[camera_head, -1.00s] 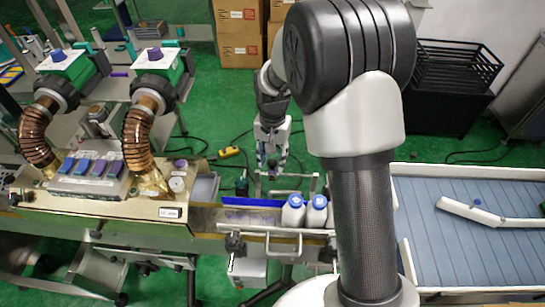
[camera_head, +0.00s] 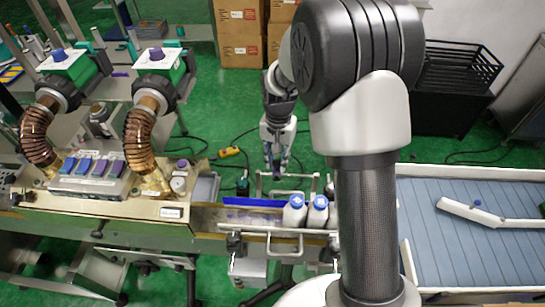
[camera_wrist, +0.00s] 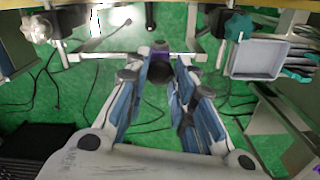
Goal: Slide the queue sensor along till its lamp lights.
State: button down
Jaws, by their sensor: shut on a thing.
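My gripper (camera_head: 277,172) reaches down behind the filling line, at the rail frame (camera_head: 304,178) beside the bottles. In the wrist view, my gripper's (camera_wrist: 157,85) two blue-grey fingers are shut on a small dark, round-ended piece with a purple part, which I take to be the queue sensor (camera_wrist: 156,69). It sits at the horizontal rail (camera_wrist: 100,56). In the head view my fingers mostly hide the sensor. I cannot make out a lit lamp in either view.
White bottles with blue caps (camera_head: 294,213) stand on the conveyor just in front of the rail. A teal knob (camera_wrist: 238,26) and a grey tray (camera_wrist: 258,60) are to the right in the wrist view. A blue strip (camera_head: 252,202) runs along the conveyor.

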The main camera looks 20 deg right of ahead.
jog(key=d, duration=0.2)
jog(key=s+d, duration=0.1)
jog(key=d, duration=0.2)
jog(key=shift+s+d, duration=0.3)
jog(key=shift+s, duration=0.1)
jog(key=c, duration=1.3)
grip_release()
jog(key=shift+c, duration=0.2)
jog(key=shift+r, duration=0.1)
notch_tip(320, 180, up, 12)
